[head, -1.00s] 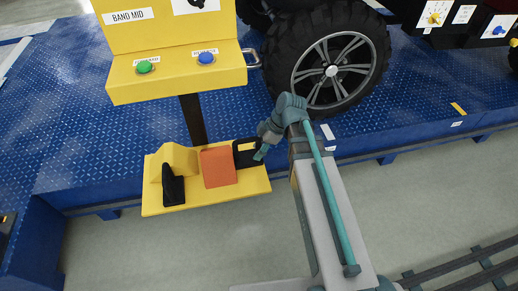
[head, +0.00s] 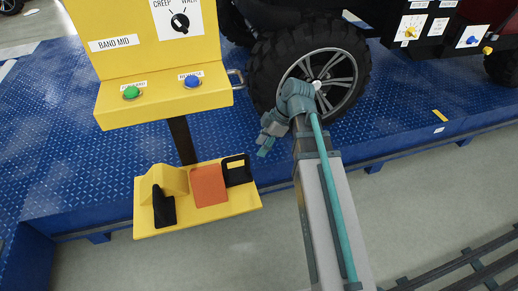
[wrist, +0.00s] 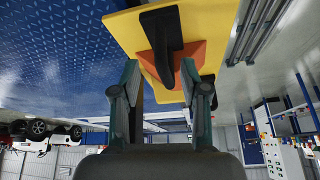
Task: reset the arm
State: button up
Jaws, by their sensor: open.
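My gripper (head: 265,146) is at the end of my arm, to the right of the yellow pedal base and in front of the wheel in the head view. In the wrist view my gripper (wrist: 160,85) shows two fingers apart with nothing between them. The yellow pedal base (head: 225,205) carries an orange pedal (head: 209,186), a black pedal (head: 163,206) at the left and a black frame-like piece (head: 237,170) at the right. In the wrist view a black pedal part (wrist: 163,35) and the yellow base (wrist: 122,27) lie beyond the fingertips.
A yellow control panel (head: 160,100) with a green button (head: 131,92), a blue button (head: 192,82) and a knob (head: 180,22) stands above the pedals. A vehicle wheel (head: 315,75) is close behind my arm. The blue deck (head: 80,140) ends at open grey floor (head: 430,190).

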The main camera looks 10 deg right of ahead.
dwell(0.5)
notch_tip(320, 180, down, 8)
jog(key=d+r+m+h, duration=0.1)
jog(key=d+m+h, duration=0.15)
jog(key=m, duration=0.65)
jog(key=s+d+f+m+g+h, duration=0.1)
jog(key=s+f+m, duration=0.2)
jog(key=s+f, duration=0.45)
jog(key=s+d+f+m+g, duration=0.15)
jog(key=s+f, duration=0.25)
jog(key=f, duration=0.7)
jog(key=s+f+m+g+h, duration=0.1)
jog(key=s+f+m, duration=0.4)
jog(key=f, duration=0.4)
jog(key=s+f+n+g, duration=0.15)
jog(key=s+f, duration=0.35)
jog(key=s, duration=0.6)
jog(key=s+f+g, duration=0.3)
jog(key=s+f, duration=0.1)
jog(key=s, duration=0.6)
notch_tip(320, 180, up, 14)
jog(key=t+p, duration=0.1)
jog(key=p, duration=1.4)
jog(key=shift+w+r+h, duration=0.25)
jog(key=shift+w+h, duration=0.1)
jog(key=shift+w, duration=0.1)
